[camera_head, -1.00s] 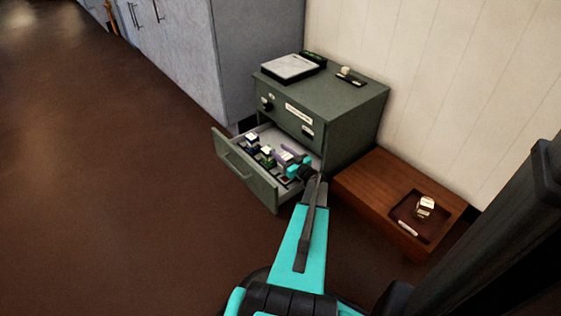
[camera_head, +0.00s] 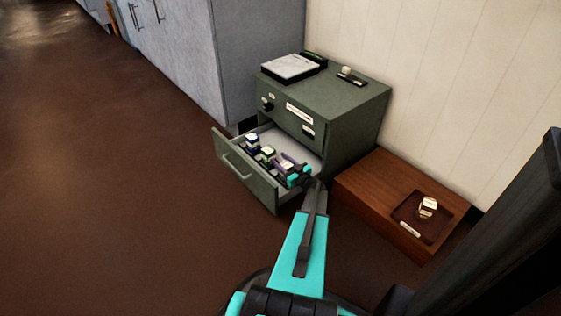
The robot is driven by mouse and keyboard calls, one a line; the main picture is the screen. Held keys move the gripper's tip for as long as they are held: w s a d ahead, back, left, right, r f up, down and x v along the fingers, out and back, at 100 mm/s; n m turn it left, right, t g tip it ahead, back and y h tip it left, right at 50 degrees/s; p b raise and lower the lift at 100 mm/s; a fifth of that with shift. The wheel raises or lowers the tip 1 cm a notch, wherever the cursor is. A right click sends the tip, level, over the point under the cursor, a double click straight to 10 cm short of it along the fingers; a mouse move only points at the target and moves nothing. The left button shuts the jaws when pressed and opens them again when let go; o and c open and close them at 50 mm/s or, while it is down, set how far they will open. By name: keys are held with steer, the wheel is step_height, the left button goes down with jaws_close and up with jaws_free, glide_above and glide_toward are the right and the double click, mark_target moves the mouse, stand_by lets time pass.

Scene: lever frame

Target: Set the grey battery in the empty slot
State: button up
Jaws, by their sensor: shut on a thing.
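My gripper (camera_head: 292,170) is inside the open drawer (camera_head: 245,180) of the green cabinet, at the drawer's right end. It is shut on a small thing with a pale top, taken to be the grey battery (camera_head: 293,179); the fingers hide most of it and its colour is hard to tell. To its left in the drawer stand a dark blue battery (camera_head: 252,140) and a green battery (camera_head: 267,153), both with pale tops. The slot under my gripper is hidden, and I cannot tell whether the held thing touches the drawer's bottom.
The green cabinet (camera_head: 355,110) carries a white-topped device (camera_head: 289,67) and a small dark holder (camera_head: 350,76). A low wooden box (camera_head: 372,190) at right bears a dark tray (camera_head: 407,212) with a pale block (camera_head: 427,207). Floor at left is clear.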

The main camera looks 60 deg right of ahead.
steer(key=o, duration=1.4)
steer(key=shift+o, duration=0.2)
steer(key=shift+r, duration=0.1)
steer(key=shift+s+r, duration=0.1)
steer(key=p, duration=0.4)
glide_toward(290, 167)
steer(key=shift+x, duration=2.25)
steer(key=shift+r, duration=0.1)
